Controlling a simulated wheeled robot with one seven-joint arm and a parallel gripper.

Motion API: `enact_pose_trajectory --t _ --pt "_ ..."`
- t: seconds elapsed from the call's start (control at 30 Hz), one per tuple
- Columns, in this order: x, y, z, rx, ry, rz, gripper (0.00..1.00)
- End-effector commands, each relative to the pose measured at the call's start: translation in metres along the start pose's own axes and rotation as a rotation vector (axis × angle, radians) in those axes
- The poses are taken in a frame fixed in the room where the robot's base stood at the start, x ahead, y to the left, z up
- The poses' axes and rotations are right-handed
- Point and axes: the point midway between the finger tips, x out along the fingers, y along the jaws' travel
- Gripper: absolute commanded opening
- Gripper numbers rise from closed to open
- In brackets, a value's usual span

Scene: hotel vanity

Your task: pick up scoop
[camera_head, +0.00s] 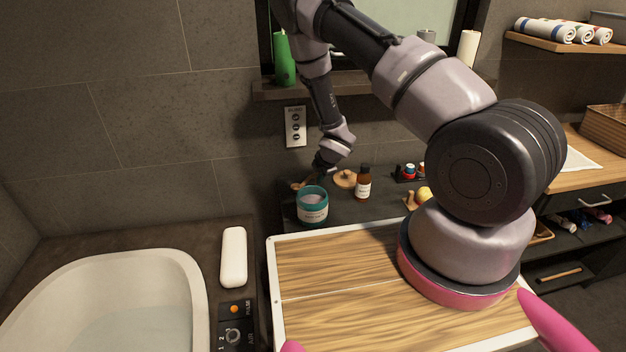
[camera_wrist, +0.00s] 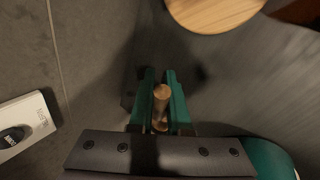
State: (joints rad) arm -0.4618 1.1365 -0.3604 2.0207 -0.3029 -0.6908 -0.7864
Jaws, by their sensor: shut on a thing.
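The scoop is a small wooden piece with a rounded handle (camera_wrist: 161,106), seen between the two green fingers of my gripper (camera_wrist: 162,92) in the wrist view. The fingers are shut on it. In the head view my gripper (camera_head: 317,176) is low over the dark counter, just behind the teal jar (camera_head: 313,210). A small brown wooden bit, probably the scoop (camera_head: 299,184), shows left of the gripper there. Most of the scoop is hidden by the fingers and wrist.
The teal jar also shows at lower right in the wrist view (camera_wrist: 268,158). A round wooden lid (camera_head: 345,178) and a brown bottle (camera_head: 363,184) stand to the right. The wall with a control plate (camera_head: 295,126) is close behind. A bathtub (camera_head: 110,300) is at left.

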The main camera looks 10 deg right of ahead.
Motion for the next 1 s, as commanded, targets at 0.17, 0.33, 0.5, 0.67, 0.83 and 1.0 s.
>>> enact_pose_trajectory --t 0.17,0.33,0.5,0.67,0.83,1.0 --pt "-0.009 0.006 0.0 0.0 0.0 0.001 0.0" --pt "-0.029 0.018 0.0 0.001 0.001 0.003 0.0" --pt "-0.055 0.033 0.0 0.001 0.001 0.004 0.0" --pt "-0.073 0.044 0.0 0.001 0.001 0.003 0.0" --pt "-0.084 0.049 0.0 0.001 0.0 0.001 0.0" --pt "-0.086 0.05 0.0 0.0 0.0 0.0 0.0"
